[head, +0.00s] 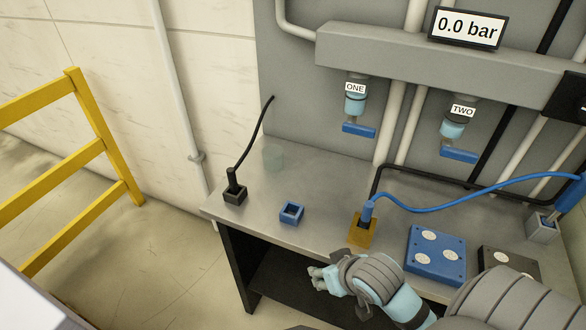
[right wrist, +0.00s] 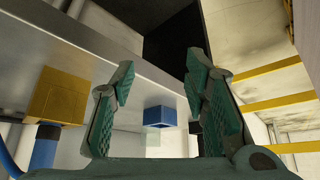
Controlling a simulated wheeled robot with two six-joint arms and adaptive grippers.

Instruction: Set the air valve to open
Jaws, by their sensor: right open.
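Two fittings hang under the grey manifold bar. The one labelled ONE (head: 355,100) has a blue lever (head: 358,130), and the one labelled TWO (head: 453,128) has a blue lever (head: 458,155). Both levers lie roughly crosswise under their light-blue bodies; I cannot tell which is the air valve. A display (head: 468,28) above reads 0.0 bar. My right gripper (head: 317,278) is at the bench's front edge, well below and apart from both levers. In the right wrist view its two fingers (right wrist: 158,72) stand apart with nothing between them. My left gripper is not in view.
On the bench (head: 320,178) are a black socket with cable (head: 235,194), an open blue box (head: 291,212), a yellow block with a blue plug (head: 362,231), a blue plate (head: 436,256) and a grey holder (head: 542,228). A yellow railing (head: 90,130) stands left.

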